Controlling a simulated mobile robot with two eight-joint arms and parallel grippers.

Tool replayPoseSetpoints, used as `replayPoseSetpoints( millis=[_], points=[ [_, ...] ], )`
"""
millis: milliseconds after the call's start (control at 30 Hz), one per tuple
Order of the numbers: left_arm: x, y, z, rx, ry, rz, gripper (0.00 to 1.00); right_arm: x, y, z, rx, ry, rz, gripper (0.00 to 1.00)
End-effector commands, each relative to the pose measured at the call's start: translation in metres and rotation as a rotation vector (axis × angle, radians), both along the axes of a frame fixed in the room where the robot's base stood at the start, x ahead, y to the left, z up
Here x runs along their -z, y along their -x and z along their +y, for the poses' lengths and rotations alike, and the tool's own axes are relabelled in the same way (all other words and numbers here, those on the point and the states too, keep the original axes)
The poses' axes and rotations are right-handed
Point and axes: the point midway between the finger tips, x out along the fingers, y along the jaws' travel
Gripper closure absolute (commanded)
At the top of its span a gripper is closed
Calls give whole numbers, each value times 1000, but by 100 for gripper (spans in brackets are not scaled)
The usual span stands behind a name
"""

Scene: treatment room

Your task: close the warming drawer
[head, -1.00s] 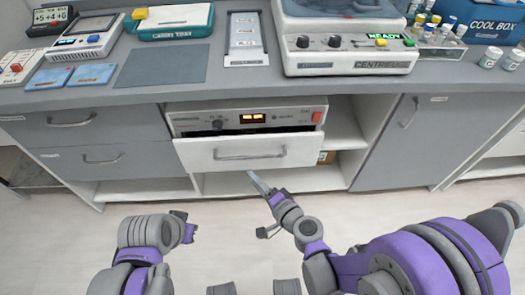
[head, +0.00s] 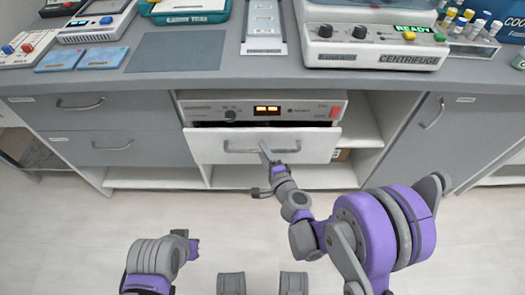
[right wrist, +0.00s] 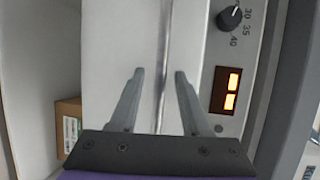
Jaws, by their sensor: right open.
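The warming drawer's white front (head: 215,148) stands out a little from the unit under its control panel (head: 300,108), with a dark gap along its top edge. A grey bar handle (head: 240,151) runs across the front. My right gripper (head: 264,148) is at the drawer front, over the right part of the handle. In the right wrist view my right gripper (right wrist: 158,72) is open, with the handle bar (right wrist: 162,55) running between its two fingers. I cannot tell whether the fingers touch the front.
The grey counter (head: 270,70) above carries a centrifuge (head: 375,45), trays and devices. Closed grey drawers (head: 100,150) are left of the unit and a grey cupboard door (head: 425,130) is to the right. A small brown box (right wrist: 68,125) sits on the shelf beside the drawer. The floor in front is clear.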

Motion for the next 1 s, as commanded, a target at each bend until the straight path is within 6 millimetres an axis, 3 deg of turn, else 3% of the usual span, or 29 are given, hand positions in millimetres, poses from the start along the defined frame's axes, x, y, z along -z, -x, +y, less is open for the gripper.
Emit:
replayPoseSetpoints(
  millis=[367, 400, 667, 1000],
  points=[
    [1, 0, 0, 0, 0, 0, 100, 1, -8, 4, -1, 0, 0, 53],
    [1, 0, 0, 0, 0, 0, 100, 1, -8, 4, -1, 0, 0, 55],
    [1, 0, 0, 0, 0, 0, 100, 1, -8, 4, -1, 0, 0, 100],
    [1, 0, 0, 0, 0, 0, 100, 1, -8, 3, -1, 0, 0, 100]
  ],
)
